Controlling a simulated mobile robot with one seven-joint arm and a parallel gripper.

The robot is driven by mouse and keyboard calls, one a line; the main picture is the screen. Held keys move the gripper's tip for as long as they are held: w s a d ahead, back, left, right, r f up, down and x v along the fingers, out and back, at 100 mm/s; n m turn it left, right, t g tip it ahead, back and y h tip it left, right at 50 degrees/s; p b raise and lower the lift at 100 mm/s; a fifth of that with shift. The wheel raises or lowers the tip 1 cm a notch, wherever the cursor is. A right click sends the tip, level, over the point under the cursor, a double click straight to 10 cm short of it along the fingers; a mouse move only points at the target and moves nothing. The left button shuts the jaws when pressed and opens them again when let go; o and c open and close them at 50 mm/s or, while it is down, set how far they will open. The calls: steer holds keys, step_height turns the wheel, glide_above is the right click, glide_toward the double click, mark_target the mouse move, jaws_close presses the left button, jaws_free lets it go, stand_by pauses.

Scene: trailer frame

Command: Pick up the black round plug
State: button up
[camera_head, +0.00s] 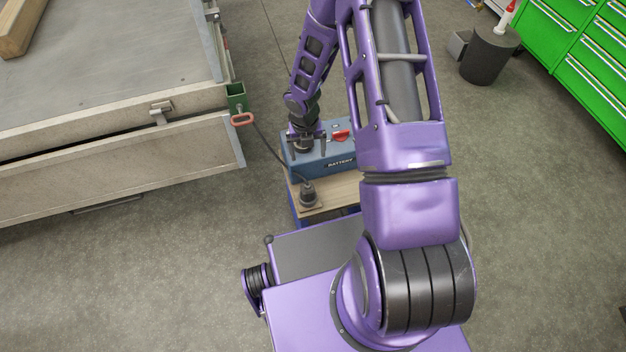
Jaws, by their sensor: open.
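The black round plug (309,196) stands on the wooden top of a small stand, in front of the blue battery box. A dark cable runs from it up and left toward the trailer corner. My gripper (306,148) is small in the view, over the left part of the battery, behind and above the plug. It is open and apart from the plug. My own arm hides part of the battery and stand on the right.
The blue battery (330,158) with a red part on top stands close behind the plug. The wooden stand (338,194) is small. The trailer (120,152) is at left, with an orange-red loop (242,119) at its corner. Green drawers (580,60) and a dark bin (488,57) are at upper right.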

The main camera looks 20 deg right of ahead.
mark_target(306, 186)
steer(key=shift+n+g+y, duration=0.3)
steer(key=shift+n, duration=0.6)
steer(key=f, duration=0.4)
steer(key=s+a+f+b, duration=0.1)
steer(key=f, duration=0.3)
steer(key=f+b, duration=0.1)
steer(key=f, duration=0.4)
steer(key=shift+s+a, duration=0.15)
steer(key=shift+s, duration=0.25)
steer(key=shift+w+d+f+b, duration=0.15)
steer(key=shift+f+b, duration=0.25)
steer(key=shift+f, duration=1.2)
steer(key=shift+s+d+f+b, duration=0.1)
steer(key=shift+f+b, duration=0.25)
steer(key=shift+f, duration=1.25)
steer(key=c, duration=0.9)
steer(key=shift+c, duration=0.2)
